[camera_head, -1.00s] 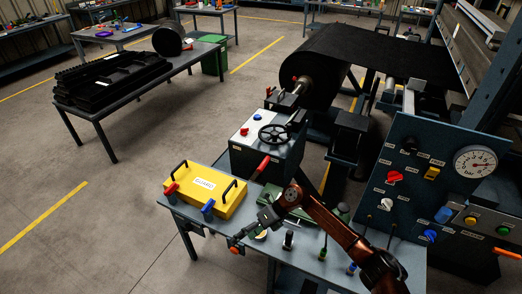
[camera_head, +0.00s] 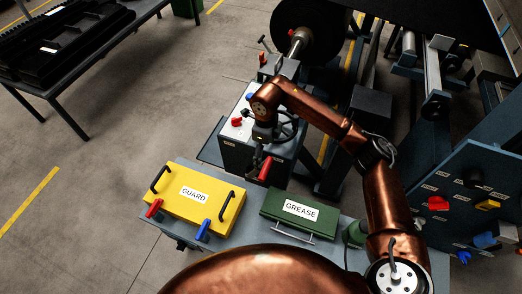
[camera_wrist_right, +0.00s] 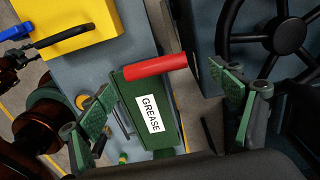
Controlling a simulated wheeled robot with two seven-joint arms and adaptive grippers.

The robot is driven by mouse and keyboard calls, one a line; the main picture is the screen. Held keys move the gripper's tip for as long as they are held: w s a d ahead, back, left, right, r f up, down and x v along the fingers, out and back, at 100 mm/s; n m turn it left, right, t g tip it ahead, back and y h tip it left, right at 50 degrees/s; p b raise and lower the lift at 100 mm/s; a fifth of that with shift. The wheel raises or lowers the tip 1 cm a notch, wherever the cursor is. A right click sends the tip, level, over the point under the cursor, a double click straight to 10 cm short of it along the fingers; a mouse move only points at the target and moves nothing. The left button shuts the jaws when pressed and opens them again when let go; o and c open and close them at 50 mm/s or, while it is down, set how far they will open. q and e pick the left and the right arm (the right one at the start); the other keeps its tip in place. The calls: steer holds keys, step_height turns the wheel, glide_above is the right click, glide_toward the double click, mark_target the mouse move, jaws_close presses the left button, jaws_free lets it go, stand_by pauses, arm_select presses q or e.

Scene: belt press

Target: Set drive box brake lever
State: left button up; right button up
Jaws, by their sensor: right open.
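The drive box (camera_head: 236,156) is a dark blue-grey cabinet with a white top and a black handwheel (camera_head: 287,127). A lever with a red grip (camera_head: 265,168) stands out from its front. My right gripper (camera_head: 262,152) is over the front of the box, just above the red grip in the head view. In the right wrist view, the open fingers (camera_wrist_right: 162,84) have the red grip (camera_wrist_right: 158,67) between and beyond them, apart from both pads. The handwheel (camera_wrist_right: 281,36) shows at the upper right there. My left gripper is not in view.
A yellow GUARD case (camera_head: 192,198) and a green GREASE box (camera_head: 299,210) sit on the bench in front of the drive box. A control panel (camera_head: 458,205) with knobs stands at the right. My copper arm links cover the bench's near edge.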

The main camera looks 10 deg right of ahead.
mark_target(265, 166)
steer(key=s+f, duration=0.1)
steer(key=f, duration=0.1)
steer(key=s+f, duration=0.1)
steer(key=s, duration=0.1)
steer(key=shift+f, duration=0.4)
steer(key=shift+w+a+f, duration=0.1)
steer(key=shift+w+f, duration=0.25)
steer(key=shift+f, duration=0.3)
steer(key=shift+w+f, duration=0.35)
steer(key=shift+f, duration=0.25)
steer(key=shift+w+f, duration=0.4)
steer(key=shift+f, duration=0.05)
steer(key=shift+s+r, duration=0.15)
steer(key=shift+s, duration=0.15)
steer(key=shift+s+r, duration=0.1)
steer(key=shift+s, duration=0.05)
steer(key=shift+w+f, duration=0.2)
steer(key=shift+w, duration=0.05)
steer(key=shift+c, duration=1.3)
steer(key=shift+r, duration=0.1)
steer(key=c, duration=1.1)
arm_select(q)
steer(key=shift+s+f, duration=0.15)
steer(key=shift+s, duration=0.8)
arm_select(e)
steer(key=shift+c, duration=0.2)
